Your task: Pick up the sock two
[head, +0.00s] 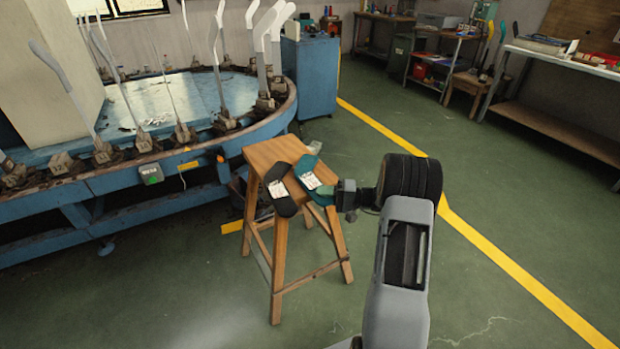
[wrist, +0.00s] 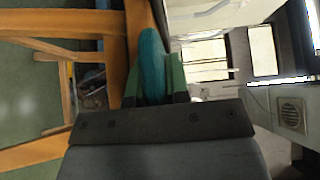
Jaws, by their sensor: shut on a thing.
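A teal sock (head: 305,164) with a white label lies on the wooden stool's top, its near end at the stool's right edge. My gripper (head: 338,194) reaches it from the right in the head view. In the wrist view the teal sock (wrist: 151,58) stands between the two green fingers of my gripper (wrist: 156,76), which is shut on it. A second, dark sock (head: 285,206) with a white label lies to its left on the stool. No number on either sock is readable.
The wooden stool (head: 262,158) stands on the green floor. Left of it is a round blue machine (head: 110,179) with several upright white sock boards. A blue cabinet (head: 311,80) stands behind. Workbenches (head: 566,132) line the far right; the floor between is free.

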